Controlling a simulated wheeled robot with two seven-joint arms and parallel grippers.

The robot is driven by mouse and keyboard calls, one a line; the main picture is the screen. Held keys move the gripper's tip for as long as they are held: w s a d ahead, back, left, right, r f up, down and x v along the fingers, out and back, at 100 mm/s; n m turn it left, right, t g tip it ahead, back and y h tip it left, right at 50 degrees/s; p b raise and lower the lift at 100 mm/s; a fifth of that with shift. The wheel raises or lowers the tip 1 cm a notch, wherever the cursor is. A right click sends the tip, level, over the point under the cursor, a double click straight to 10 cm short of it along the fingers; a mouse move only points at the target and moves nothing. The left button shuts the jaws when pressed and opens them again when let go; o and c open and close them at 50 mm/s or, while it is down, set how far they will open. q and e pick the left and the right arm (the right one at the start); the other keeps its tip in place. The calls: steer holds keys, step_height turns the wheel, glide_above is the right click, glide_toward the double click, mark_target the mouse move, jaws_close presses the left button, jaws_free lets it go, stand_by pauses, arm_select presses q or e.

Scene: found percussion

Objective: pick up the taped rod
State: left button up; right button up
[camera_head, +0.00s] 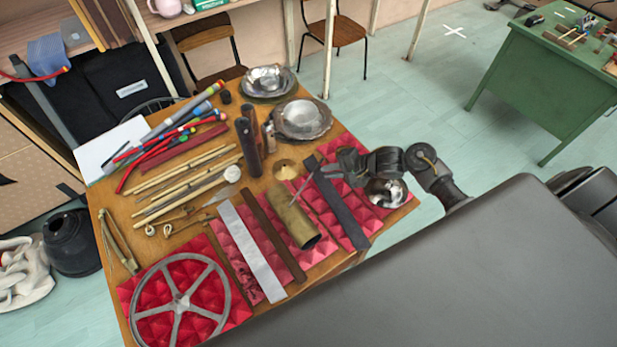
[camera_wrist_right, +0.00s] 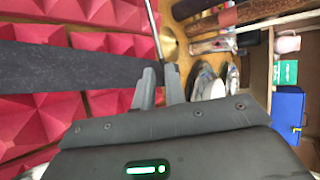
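Several long rods with coloured, tape-like bands (camera_head: 178,124) lie in a bundle at the far left of the wooden table. I cannot tell for sure which rod is the taped one. A thin grey rod (camera_head: 299,190) slants across the red foam beside my right gripper (camera_head: 318,168). In the right wrist view the thin rod (camera_wrist_right: 152,28) runs down towards my fingertips (camera_wrist_right: 160,72). My left gripper is out of view.
A dark flat bar (camera_head: 340,208) lies below my right gripper. A brass tube (camera_head: 292,214), a pale bar (camera_head: 250,252) and a spoked wheel (camera_head: 180,303) lie on the foam. Metal bowls (camera_head: 302,118) stand at the back. A shiny bowl (camera_head: 385,192) is by the right edge.

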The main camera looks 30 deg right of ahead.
mark_target(316, 179)
steer(key=shift+w+a+f, duration=0.1)
steer(key=shift+a, duration=0.05)
steer(key=shift+w+a+f, duration=0.1)
steer(key=shift+a, duration=0.05)
steer(key=x, duration=0.4)
steer(key=shift+w+a+f+p, duration=0.2)
steer(key=shift+a+p, duration=0.1)
steer(key=shift+p, duration=0.1)
jaws_close()
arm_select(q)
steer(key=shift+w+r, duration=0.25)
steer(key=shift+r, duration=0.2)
arm_select(e)
steer(key=shift+r, duration=0.1)
steer(key=shift+r, duration=0.1)
